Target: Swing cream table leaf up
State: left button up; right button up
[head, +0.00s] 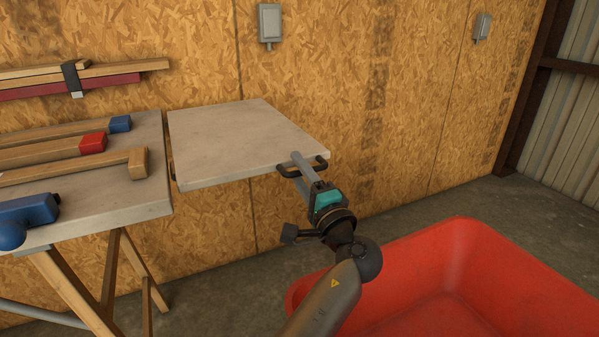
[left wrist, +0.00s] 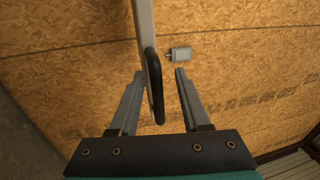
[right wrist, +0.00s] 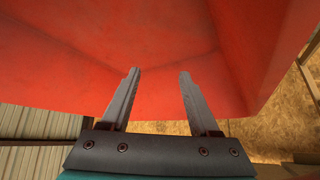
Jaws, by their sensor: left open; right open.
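The cream table leaf (head: 240,140) stands out from the right end of the table, about level with its top (head: 110,195). A narrow gap parts the two. My left gripper (head: 300,163) is open at this handle. In the left wrist view the leaf shows edge-on (left wrist: 144,30), and the black handle (left wrist: 154,85) lies between the open fingers (left wrist: 155,75). My right gripper (right wrist: 160,72) is open and empty, facing the red tub; it is out of the head view.
A large red tub (head: 400,255) stands on the floor at the right; its wall (right wrist: 90,60) fills much of the right wrist view. Several clamps and wooden bars lie on the table. Chipboard wall (head: 420,110) stands behind the leaf, with grey boxes (head: 270,22) on it.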

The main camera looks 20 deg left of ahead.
pick_arm(q)
jog(key=shift+s+d+f, duration=0.1)
jog(key=shift+s+d, duration=0.25)
jog(key=p+v, duration=0.1)
jog(key=v, duration=0.5)
jog(key=shift+d+p, duration=0.2)
jog(key=shift+p, duration=0.2)
pick_arm(e)
jog(key=s+d+g, duration=0.2)
jog(key=s+d+h, duration=0.1)
jog(key=shift+d+r+g, duration=0.1)
jog(key=shift+r+g, duration=0.15)
jog(key=shift+g, duration=0.15)
pick_arm(q)
jog(key=shift+s+f, duration=0.1)
jog(key=shift+s, duration=0.05)
